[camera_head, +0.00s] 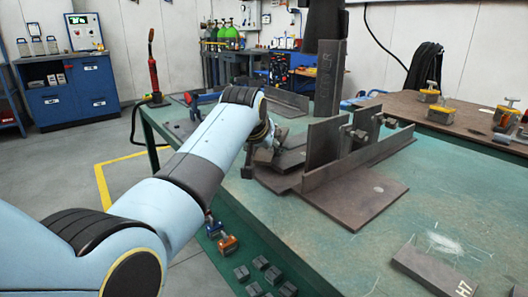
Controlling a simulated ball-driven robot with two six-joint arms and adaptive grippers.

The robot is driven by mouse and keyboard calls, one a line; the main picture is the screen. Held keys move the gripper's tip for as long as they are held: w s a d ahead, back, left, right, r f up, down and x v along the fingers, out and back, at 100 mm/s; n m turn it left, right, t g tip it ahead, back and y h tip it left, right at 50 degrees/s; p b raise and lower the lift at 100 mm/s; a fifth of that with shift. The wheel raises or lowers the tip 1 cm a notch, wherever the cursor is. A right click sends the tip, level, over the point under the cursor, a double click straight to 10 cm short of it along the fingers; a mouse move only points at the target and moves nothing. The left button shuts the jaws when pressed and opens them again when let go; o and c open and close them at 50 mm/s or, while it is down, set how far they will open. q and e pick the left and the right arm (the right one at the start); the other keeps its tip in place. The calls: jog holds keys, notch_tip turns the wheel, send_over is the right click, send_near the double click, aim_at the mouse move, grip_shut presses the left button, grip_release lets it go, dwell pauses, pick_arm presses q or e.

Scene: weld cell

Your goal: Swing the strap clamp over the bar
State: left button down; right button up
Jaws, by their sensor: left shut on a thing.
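My left arm reaches in from the left, and its gripper (265,152) is low over the green table at the near-left end of a dark steel fixture. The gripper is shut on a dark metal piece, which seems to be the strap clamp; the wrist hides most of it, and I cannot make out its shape. Dark flat pieces (288,160) lie just right of the fingers; I cannot tell which is the bar. The fixture has upright plates (322,148) on a flat base plate (365,200), with small clamp hardware (362,130) between the plates.
A tall dark upright plate (329,82) stands behind the fixture. A flat plate marked H7 (437,270) lies at the front right. Small grey blocks (262,275) sit below the near edge. The green table (450,195) is clear right of the fixture. Yellow-topped clamps (440,114) stand on a brown table.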

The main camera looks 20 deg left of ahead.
pick_arm(q)
jog(key=c, duration=0.9)
grip_release()
jog(key=shift+o, duration=1.1)
jog(key=shift+s, duration=0.1)
jog(key=v, duration=0.7)
jog(key=shift+s+r, duration=0.15)
jog(key=shift+s, duration=0.05)
pick_arm(e)
jog(key=shift+w, duration=0.3)
jog(key=shift+c, duration=0.4)
